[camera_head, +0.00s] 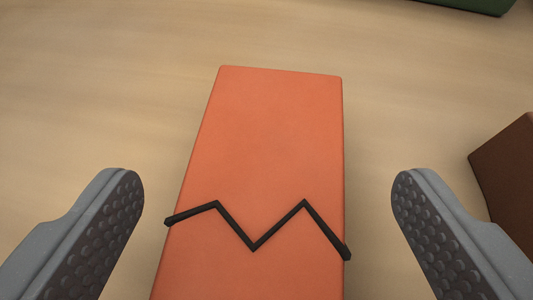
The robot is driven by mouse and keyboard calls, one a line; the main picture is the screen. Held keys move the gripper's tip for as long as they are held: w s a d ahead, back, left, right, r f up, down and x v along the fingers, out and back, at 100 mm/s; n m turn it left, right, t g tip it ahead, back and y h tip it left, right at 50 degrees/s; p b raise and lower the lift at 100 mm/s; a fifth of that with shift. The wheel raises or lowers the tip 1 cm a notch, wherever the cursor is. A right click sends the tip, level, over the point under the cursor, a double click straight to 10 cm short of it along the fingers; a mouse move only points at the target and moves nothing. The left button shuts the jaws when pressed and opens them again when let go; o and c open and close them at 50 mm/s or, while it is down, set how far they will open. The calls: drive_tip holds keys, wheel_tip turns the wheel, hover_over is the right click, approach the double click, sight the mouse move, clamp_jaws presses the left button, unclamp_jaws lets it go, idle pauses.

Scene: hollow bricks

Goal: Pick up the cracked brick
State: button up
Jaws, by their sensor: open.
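The cracked brick (270,140) is orange with a black zigzag line across its face. It lies in the middle of the head camera view and runs off the bottom edge, so its near end is hidden. My gripper (267,205) is open, with one grey padded finger on each side of the brick. Clear gaps show between each finger and the brick's sides, and neither finger touches it in the picture.
A dark brown brick (510,175) stands at the right edge, close beyond my right finger and partly cut off. A dark green object (475,4) shows at the top right edge. The pale wood-like surface (90,90) is clear on the left and beyond the brick.

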sight(268, 215)
drive_tip(key=x, duration=0.2)
drive_tip(key=shift+w+f, duration=0.2)
drive_tip(key=shift+f, duration=0.05)
drive_tip(key=shift+w, duration=0.25)
drive_tip(key=c, duration=1.6)
drive_tip(key=shift+o, duration=0.2)
drive_tip(key=shift+r, duration=0.1)
